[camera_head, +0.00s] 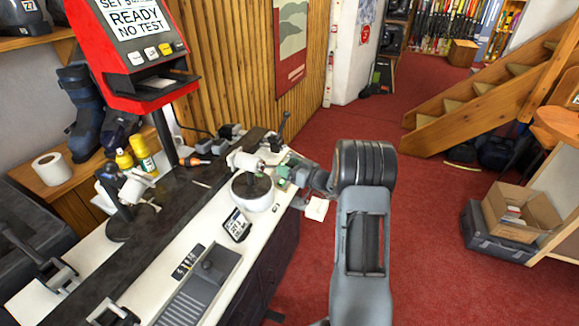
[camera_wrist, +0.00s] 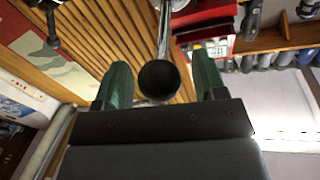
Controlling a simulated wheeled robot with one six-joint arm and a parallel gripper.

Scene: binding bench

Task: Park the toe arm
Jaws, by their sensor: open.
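The likely toe arm is the pale metal arm (camera_head: 245,161) above a round white base on the bench in the head view. My gripper (camera_head: 284,170), with green fingers, is at the arm's right end. In the wrist view, a dark round knob (camera_wrist: 159,80) sits between the two open green fingers, with gaps on both sides. A shiny metal rod (camera_wrist: 164,35) runs upward from behind the knob. The fingers do not appear closed on it. My wrist and forearm hide the area to the right of the gripper in the head view.
A red display unit (camera_head: 130,50) reading "READY NO TEST" stands over the bench (camera_head: 155,262). A black-handled lever (camera_head: 284,125) rises behind my gripper.

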